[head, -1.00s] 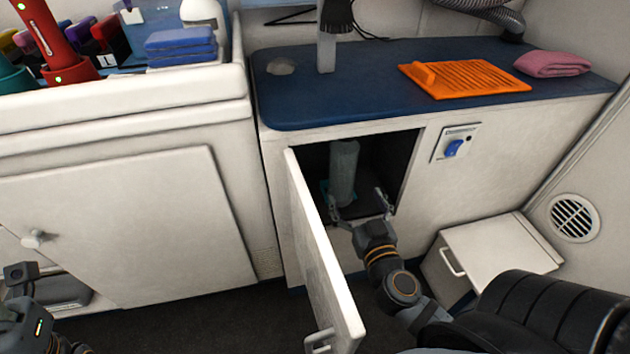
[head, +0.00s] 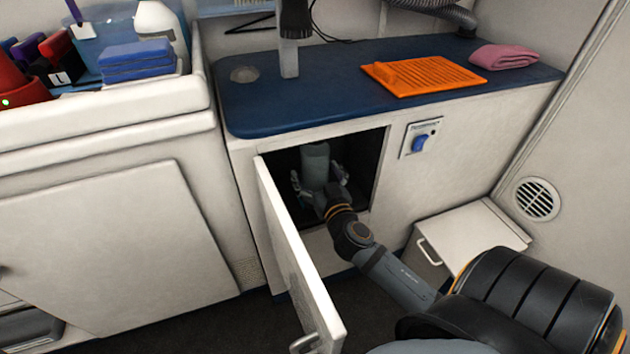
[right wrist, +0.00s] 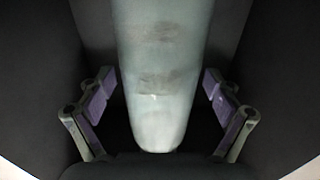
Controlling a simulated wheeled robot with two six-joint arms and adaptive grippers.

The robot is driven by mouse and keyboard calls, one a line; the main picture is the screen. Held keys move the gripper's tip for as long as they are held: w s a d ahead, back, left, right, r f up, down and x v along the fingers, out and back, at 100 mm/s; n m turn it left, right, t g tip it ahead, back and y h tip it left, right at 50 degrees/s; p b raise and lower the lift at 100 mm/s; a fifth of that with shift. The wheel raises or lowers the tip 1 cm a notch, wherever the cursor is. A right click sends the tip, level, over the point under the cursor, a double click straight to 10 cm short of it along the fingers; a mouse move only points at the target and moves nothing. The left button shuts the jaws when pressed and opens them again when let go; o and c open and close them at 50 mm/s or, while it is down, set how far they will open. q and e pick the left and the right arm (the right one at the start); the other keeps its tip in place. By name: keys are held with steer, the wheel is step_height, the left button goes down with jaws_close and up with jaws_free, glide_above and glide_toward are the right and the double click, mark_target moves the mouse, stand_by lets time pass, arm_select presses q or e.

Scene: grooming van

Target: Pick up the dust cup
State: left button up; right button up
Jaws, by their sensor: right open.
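The dust cup (head: 315,160) is a pale grey-green cylinder standing inside the open cabinet below the blue counter. In the right wrist view the cup (right wrist: 160,80) is smudged and fills the middle of the picture. My right gripper (head: 320,184) reaches into the cabinet and is open, with one finger on each side of the cup. In the right wrist view the fingers (right wrist: 160,105) show a gap to the cup on both sides. The gripper partly hides the cup's lower part in the head view. My left gripper is not in the head view.
The open cabinet door (head: 297,265) stands just left of my right arm. The cabinet opening (head: 370,165) has tight side walls. A blue switch panel (head: 420,138) is to its right. An orange mat (head: 424,74) and pink towel (head: 503,56) lie on the counter (head: 335,72). A white step box (head: 470,238) stands at right.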

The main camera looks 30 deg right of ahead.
steer(key=c, duration=1.2)
steer(key=shift+c, duration=0.2)
steer(key=shift+r, duration=0.15)
steer(key=shift+r+p, duration=0.35)
steer(key=shift+p, duration=0.05)
steer(key=shift+r+p, duration=0.45)
steer(key=shift+r, duration=0.15)
steer(key=v, duration=1.8)
steer(key=shift+f, duration=0.25)
